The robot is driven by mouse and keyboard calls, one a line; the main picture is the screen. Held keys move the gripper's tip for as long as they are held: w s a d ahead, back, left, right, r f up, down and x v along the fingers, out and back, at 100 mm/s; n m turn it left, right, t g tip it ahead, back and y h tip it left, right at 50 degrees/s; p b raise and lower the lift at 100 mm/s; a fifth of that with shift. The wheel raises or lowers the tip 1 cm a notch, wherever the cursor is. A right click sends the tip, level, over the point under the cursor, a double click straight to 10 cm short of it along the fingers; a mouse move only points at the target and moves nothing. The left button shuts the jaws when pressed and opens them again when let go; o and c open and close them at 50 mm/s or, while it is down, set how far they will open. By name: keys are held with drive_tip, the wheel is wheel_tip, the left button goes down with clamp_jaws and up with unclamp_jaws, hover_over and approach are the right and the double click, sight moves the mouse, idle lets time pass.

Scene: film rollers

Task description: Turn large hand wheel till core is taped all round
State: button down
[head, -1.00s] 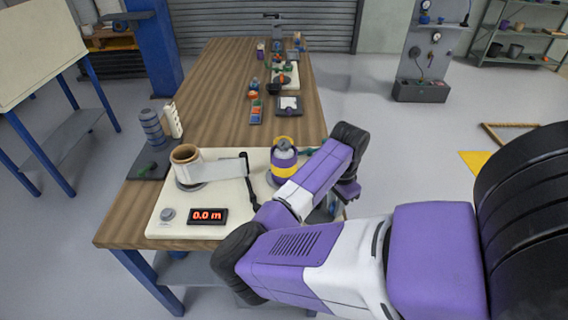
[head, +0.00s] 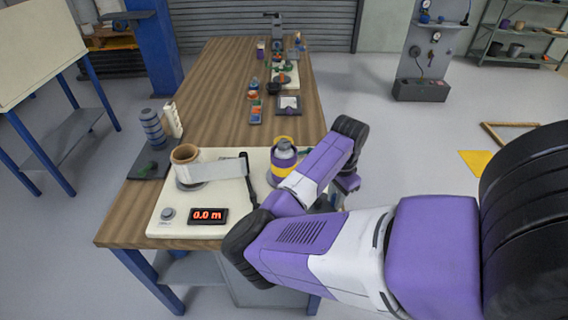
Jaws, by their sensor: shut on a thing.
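A brown cardboard core (head: 186,155) stands upright at the left of a cream board. A pale translucent strip (head: 215,171) runs right from it to a slim black bar (head: 247,172). A digital readout (head: 208,216) on the board shows 0.0 m. A grey-topped roller with yellow and purple bands (head: 284,160) stands right of the bar. Only a small part of my gripper (head: 346,183) shows beyond my forearm, by the board's right side. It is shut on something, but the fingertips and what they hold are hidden. I cannot make out the large hand wheel.
The cream board (head: 236,205) lies on the near end of a long wooden table (head: 222,85). A grey button (head: 168,214) is left of the readout. A dark stand with a grey-blue ribbed stack (head: 152,127) is at the left edge. More tools stand farther back.

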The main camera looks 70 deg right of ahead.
drive_tip(key=shift+w+d, duration=0.15)
drive_tip(key=shift+w, duration=0.05)
drive_tip(key=shift+w+d, duration=0.1)
drive_tip(key=shift+d, duration=0.05)
idle(0.3)
drive_tip(key=shift+c, duration=2)
unclamp_jaws()
wheel_tip(320, 180, up, 7)
drive_tip(key=p, duration=0.6)
drive_tip(key=shift+p, duration=0.3)
